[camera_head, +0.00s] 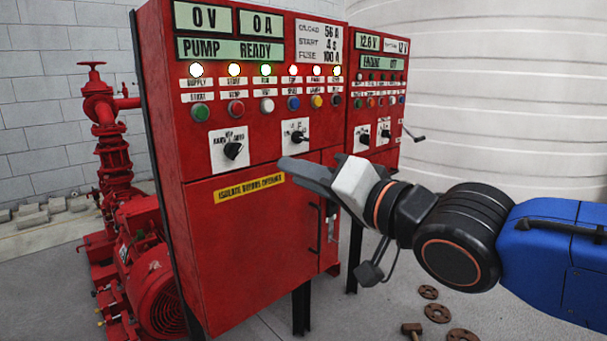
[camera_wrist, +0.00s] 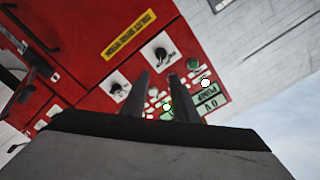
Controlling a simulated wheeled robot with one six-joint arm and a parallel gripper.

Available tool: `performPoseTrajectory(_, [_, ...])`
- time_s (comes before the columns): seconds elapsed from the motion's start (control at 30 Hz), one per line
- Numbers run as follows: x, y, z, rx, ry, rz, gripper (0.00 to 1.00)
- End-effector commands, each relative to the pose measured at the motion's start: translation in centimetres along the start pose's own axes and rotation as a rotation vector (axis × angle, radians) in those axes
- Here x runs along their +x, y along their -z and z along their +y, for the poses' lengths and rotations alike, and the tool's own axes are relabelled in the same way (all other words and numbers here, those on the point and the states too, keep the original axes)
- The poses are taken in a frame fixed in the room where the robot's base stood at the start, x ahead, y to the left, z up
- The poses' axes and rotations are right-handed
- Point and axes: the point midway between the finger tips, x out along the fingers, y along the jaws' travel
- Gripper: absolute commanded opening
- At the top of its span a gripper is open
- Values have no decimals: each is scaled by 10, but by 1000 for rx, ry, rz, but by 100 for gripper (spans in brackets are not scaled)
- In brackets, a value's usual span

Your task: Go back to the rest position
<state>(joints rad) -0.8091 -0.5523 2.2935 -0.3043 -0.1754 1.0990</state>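My gripper (camera_head: 287,166) is in front of the large red pump control panel (camera_head: 230,240), its fingers reaching left across the panel front just below the right-hand rotary switch (camera_head: 297,136). The fingers look clear of the panel, though the exact distance is hard to tell. In the wrist view the two dark fingers of my gripper (camera_wrist: 160,80) stand apart with an empty gap between them. Panel buttons and lamps show through that gap. The wrist view is tilted, with the left-hand rotary switch (camera_wrist: 160,54) and the yellow label (camera_wrist: 129,35) above the fingers.
A smaller red panel (camera_head: 378,100) adjoins on the right, before a large white tank (camera_head: 480,90). Red pump piping (camera_head: 113,150) and a red motor (camera_head: 155,285) stand at left.

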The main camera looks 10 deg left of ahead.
Motion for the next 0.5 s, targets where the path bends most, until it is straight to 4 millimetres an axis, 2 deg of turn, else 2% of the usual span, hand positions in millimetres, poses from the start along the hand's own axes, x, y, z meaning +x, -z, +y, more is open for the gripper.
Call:
performPoseTrajectory(0.07, [-2, 2, 8, -10, -22, 3, 27])
performPoseTrajectory(0.17, [-9, 7, 35, -43, -97, 5, 27])
performPoseTrajectory(0.37, [-46, 16, 123, -148, -352, -19, 27])
performPoseTrajectory(0.5, [-85, 14, 181, -206, -532, -72, 27])
